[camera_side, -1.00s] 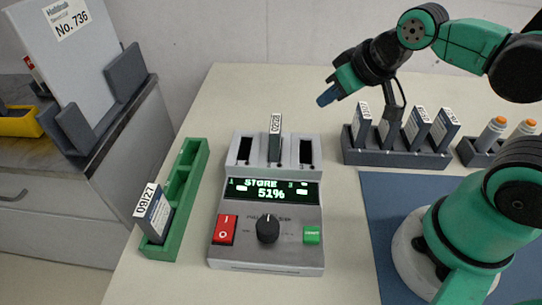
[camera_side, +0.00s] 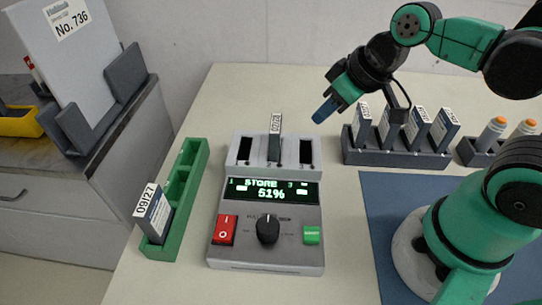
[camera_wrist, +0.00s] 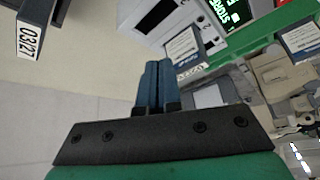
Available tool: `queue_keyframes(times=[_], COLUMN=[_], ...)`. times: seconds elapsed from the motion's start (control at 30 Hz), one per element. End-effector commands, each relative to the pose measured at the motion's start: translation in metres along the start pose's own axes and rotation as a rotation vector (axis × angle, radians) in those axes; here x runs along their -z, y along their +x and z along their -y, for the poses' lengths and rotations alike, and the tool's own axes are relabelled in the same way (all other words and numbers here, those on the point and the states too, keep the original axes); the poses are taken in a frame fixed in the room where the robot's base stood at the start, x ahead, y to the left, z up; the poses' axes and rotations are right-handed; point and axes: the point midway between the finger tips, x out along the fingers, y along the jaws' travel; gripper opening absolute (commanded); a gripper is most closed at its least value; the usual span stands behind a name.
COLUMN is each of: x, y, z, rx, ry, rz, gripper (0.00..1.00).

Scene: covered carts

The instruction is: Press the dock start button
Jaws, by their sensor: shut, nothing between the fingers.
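The grey dock (camera_side: 266,255) stands on the table, with a lit display (camera_side: 272,191) reading "STORE" and "51%". The green start button (camera_side: 312,235) is at the right of its front panel, right of the black knob (camera_side: 267,229) and the red rocker switch (camera_side: 225,230). One cartridge (camera_side: 274,140) stands in the dock's middle slot; the two outer slots look empty. My gripper (camera_side: 322,115) is shut and empty, its blue fingertips in the air behind and right of the dock, apart from the button. In the wrist view the fingers (camera_wrist: 156,88) are together, and part of the dock (camera_wrist: 155,18) shows beyond.
A dark rack (camera_side: 395,157) with several labelled cartridges stands right of the dock. A green tray (camera_side: 181,205) with one cartridge (camera_side: 153,214) lies at the left. Orange-capped tubes (camera_side: 496,124) stand far right. A blue mat (camera_side: 385,200) lies between dock and my base.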

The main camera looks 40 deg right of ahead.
Motion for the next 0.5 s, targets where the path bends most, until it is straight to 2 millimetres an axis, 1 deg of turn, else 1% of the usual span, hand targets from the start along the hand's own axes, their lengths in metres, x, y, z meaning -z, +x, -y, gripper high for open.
queue_keyframes(times=[0.03, 0.07, 0.1, 0.2, 0.3, 0.4, 0.5], x=[-0.006, -0.01, -0.017, -0.032, -0.043, -0.051, -0.055], y=[0.0, 0.0, -0.003, -0.013, -0.026, -0.038, -0.045], z=[0.015, 0.025, 0.039, 0.071, 0.096, 0.112, 0.119], rx=[0.073, 0.127, 0.207, 0.414, 0.603, 0.744, 0.817], ry=[-0.073, -0.128, -0.206, -0.399, -0.569, -0.69, -0.753], rz=[0.054, 0.09, 0.135, 0.217, 0.258, 0.269, 0.268], gripper=[0.0, 0.0, 0.0, 0.0, 0.0, 0.0, 0.0])
